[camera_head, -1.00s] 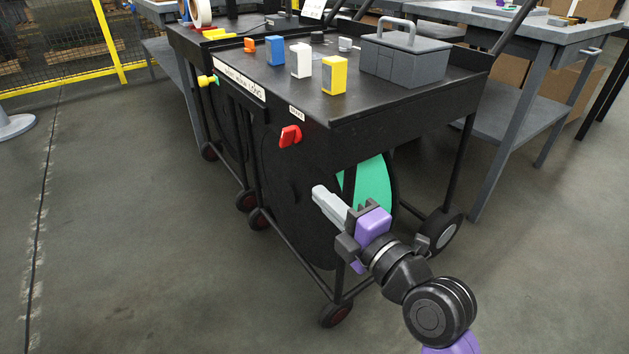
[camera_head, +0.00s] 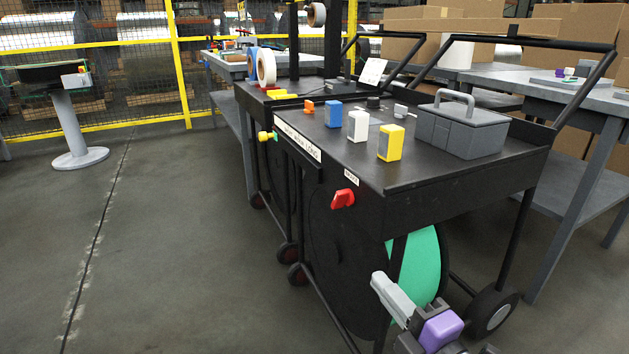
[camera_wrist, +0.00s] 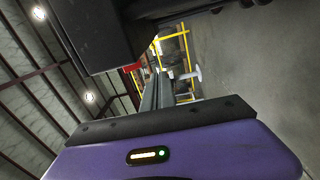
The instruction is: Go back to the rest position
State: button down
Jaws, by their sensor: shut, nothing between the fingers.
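My gripper (camera_head: 380,282) shows at the bottom of the head view, with grey fingers pointing up and left and a purple body behind them. The fingers are shut and empty. They are in front of the green disc (camera_head: 418,262) at the near end of the black cart (camera_head: 455,190), below its top. I cannot tell how close they are to the disc. In the wrist view my gripper (camera_wrist: 161,85) appears as grey fingers together beyond the purple housing. The rest of my arm is out of the head view.
On the cart stand a grey toolbox (camera_head: 460,127), a yellow box (camera_head: 391,143), a white box (camera_head: 358,126) and a blue box (camera_head: 333,114). A red handle (camera_head: 342,199) is on its side. A grey table (camera_head: 580,100) stands right. Open floor (camera_head: 170,250) lies left.

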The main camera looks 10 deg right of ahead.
jog(key=s+d+f+m+t+h, duration=0.2)
jog(key=s+d+m+h, duration=0.5)
jog(key=m, duration=0.9)
jog(key=s+a+f+m+g, duration=0.1)
jog(key=s+f+m+g, duration=0.15)
jog(key=s, duration=0.75)
jog(key=s+a+f+m+g+y, duration=0.1)
jog(key=s+f, duration=0.3)
jog(key=s, duration=0.6)
jog(key=s+a+f+m+g, duration=0.15)
jog(key=s+f, duration=0.25)
jog(key=s, duration=0.5)
notch_tip(320, 180, up, 36)
jog(key=p, duration=3.5)
jog(key=shift+d+p, duration=0.15)
jog(key=shift+p, duration=0.25)
jog(key=shift+w, duration=0.15)
